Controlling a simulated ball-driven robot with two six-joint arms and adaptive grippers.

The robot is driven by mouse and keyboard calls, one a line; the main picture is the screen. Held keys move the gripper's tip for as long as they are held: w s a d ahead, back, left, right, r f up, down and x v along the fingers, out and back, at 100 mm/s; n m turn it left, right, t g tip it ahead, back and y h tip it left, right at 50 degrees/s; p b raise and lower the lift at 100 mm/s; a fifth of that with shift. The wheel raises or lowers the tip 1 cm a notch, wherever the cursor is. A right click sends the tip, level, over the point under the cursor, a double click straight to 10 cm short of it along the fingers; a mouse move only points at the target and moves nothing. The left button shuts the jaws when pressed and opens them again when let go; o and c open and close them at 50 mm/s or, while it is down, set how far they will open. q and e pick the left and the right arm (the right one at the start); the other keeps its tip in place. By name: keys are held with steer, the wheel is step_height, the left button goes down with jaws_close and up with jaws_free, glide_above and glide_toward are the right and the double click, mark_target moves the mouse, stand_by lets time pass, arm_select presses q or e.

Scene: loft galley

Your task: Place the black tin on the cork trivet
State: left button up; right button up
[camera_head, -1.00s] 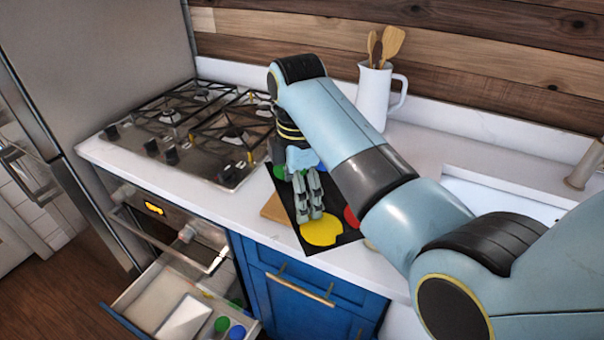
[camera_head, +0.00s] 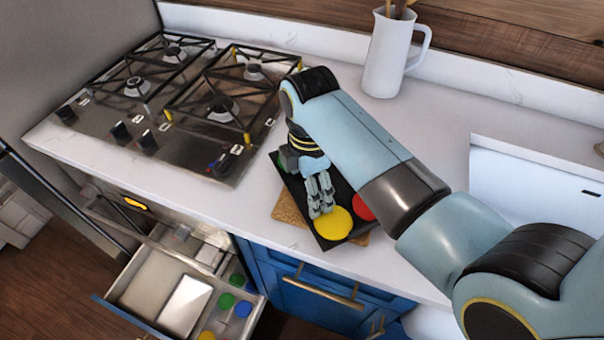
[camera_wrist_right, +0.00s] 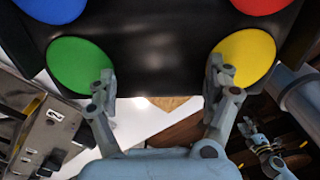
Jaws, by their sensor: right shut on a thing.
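The black tin (camera_head: 332,241) is a dark flat rectangle with coloured rounds: yellow, red and green show in the head view, blue also in the right wrist view (camera_wrist_right: 150,50). My right gripper (camera_head: 320,208) is shut on its near-left edge, also seen in the right wrist view (camera_wrist_right: 160,90). The cork trivet (camera_head: 288,208) lies on the counter under the tin, its corners sticking out left and lower right. A bit of cork shows in the wrist view (camera_wrist_right: 168,102). I cannot tell whether tin and trivet touch. What looks like my left gripper (camera_wrist_right: 262,146) hangs low, its jaws unclear.
The gas hob (camera_head: 170,100) is left of the tin. A white jug (camera_head: 388,55) with utensils stands behind, and the sink (camera_head: 535,190) is to the right. An open drawer (camera_head: 185,295) juts out below the counter. Counter behind the tin is clear.

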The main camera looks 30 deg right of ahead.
steer(key=shift+s, duration=0.2)
steer(key=shift+s+d+r, duration=0.1)
steer(key=shift+s, duration=0.1)
steer(key=o, duration=0.9)
steer(key=shift+o, duration=1.1)
steer(key=shift+w, duration=0.15)
steer(key=shift+r, duration=0.4)
step_height(320, 180, up, 3)
steer(key=shift+r+b, duration=0.15)
steer(key=shift+b, duration=0.15)
arm_select(q)
steer(key=shift+w+f+t+b, duration=0.35)
steer(key=shift+w+f, duration=0.2)
steer(key=shift+w, duration=0.3)
arm_select(e)
step_height(320, 180, up, 8)
